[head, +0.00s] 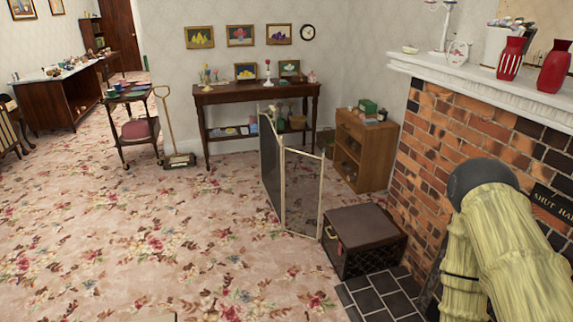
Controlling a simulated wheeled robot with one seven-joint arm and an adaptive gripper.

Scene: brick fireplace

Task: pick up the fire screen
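The fire screen (302,190) stands upright on the floral carpet near the middle of the head view. It is a folding screen with pale metal edges and dark see-through mesh panels, set at an angle to each other. It stands just left of a dark box and apart from the brick fireplace. My arm shows at the lower right, in front of the fireplace, in a yellowish cover. My gripper is not in view.
A dark box with a brown lid (365,240) sits close to the screen's right. Dark hearth tiles (385,298) and the brick fireplace (450,150) are at right. A wooden cabinet (362,150) and side table (257,93) stand behind. Open carpet (150,240) lies left.

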